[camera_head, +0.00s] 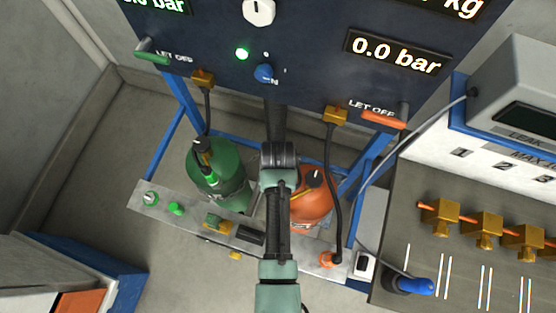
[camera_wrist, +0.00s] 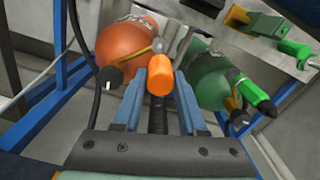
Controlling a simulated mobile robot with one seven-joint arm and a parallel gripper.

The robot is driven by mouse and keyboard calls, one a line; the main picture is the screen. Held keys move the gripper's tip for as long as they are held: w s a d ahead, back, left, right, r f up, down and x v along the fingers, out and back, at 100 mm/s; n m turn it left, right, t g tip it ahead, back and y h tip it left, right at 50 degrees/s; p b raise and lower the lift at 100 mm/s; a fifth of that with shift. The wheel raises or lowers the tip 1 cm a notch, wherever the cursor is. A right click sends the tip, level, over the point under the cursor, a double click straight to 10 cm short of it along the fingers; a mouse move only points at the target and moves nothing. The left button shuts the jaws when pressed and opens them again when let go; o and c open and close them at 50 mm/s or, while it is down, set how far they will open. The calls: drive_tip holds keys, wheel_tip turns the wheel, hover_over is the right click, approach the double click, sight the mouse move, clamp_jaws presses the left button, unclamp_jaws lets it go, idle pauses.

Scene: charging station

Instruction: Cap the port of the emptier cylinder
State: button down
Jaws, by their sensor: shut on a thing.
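In the head view the orange cylinder (camera_head: 308,208) is partly behind my arm, which also hides the gripper. The green cylinder (camera_head: 225,180) stands to its left, with a black hose on top; it also shows in the wrist view (camera_wrist: 208,80).
A metal shelf (camera_head: 190,223) in front carries a green cap (camera_head: 176,208) and an orange fitting (camera_head: 328,259) at a hose end. The right display (camera_head: 397,51) reads 0.0 bar; the left one is cut off. Brass fittings (camera_head: 440,216) lie on the right bench.

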drive_tip(key=shift+f+b, duration=2)
drive_tip(key=shift+f, duration=0.9)
drive_tip(key=shift+p, duration=0.6)
drive_tip(key=shift+f+b, duration=2.15)
drive_tip(key=shift+f, duration=0.55)
drive_tip(key=shift+c, duration=1.9)
unclamp_jaws()
drive_tip(key=shift+r, duration=0.1)
wheel_tip(320, 180, up, 13)
